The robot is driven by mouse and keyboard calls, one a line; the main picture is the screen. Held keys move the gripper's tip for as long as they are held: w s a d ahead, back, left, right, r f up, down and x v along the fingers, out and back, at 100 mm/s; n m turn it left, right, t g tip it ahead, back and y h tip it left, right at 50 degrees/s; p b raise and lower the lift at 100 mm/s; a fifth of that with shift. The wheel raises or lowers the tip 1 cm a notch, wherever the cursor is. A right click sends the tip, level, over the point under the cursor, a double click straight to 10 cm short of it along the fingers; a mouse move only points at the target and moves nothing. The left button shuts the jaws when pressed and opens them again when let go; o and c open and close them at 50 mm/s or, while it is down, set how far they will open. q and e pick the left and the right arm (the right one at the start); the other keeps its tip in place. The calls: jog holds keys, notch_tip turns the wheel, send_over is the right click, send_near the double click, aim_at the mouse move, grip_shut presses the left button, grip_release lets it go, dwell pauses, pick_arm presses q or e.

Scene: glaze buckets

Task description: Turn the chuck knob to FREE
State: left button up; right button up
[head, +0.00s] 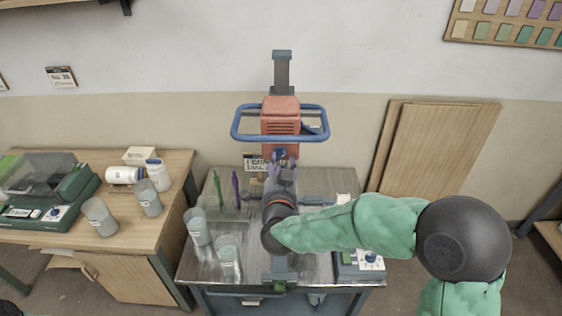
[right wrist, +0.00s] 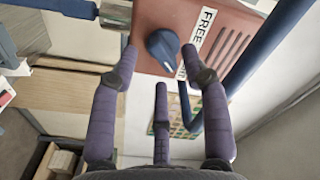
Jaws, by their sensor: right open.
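The chuck knob (right wrist: 162,46) is a round dark blue knob on the red machine housing (right wrist: 158,14). A pale mark on it points toward the lower right in the right wrist view. A white FREE label (right wrist: 203,30) lies to its right there. In the head view the red housing (head: 281,116) stands on a grey column, with my right gripper (head: 281,161) just below it. My right gripper (right wrist: 161,68) is open, its purple fingers spread on either side of the knob. I cannot tell whether they touch it. My left gripper is not in view.
A blue bar handle (head: 236,122) loops around the housing. The metal cart (head: 205,262) below carries grey cups (head: 197,226), a green tool and a purple tool, and a control box (head: 362,263). A wooden bench (head: 165,215) with jars stands left. Boards (head: 440,145) lean against the wall at right.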

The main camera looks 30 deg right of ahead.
jog(key=shift+x, duration=0.95)
grip_shut()
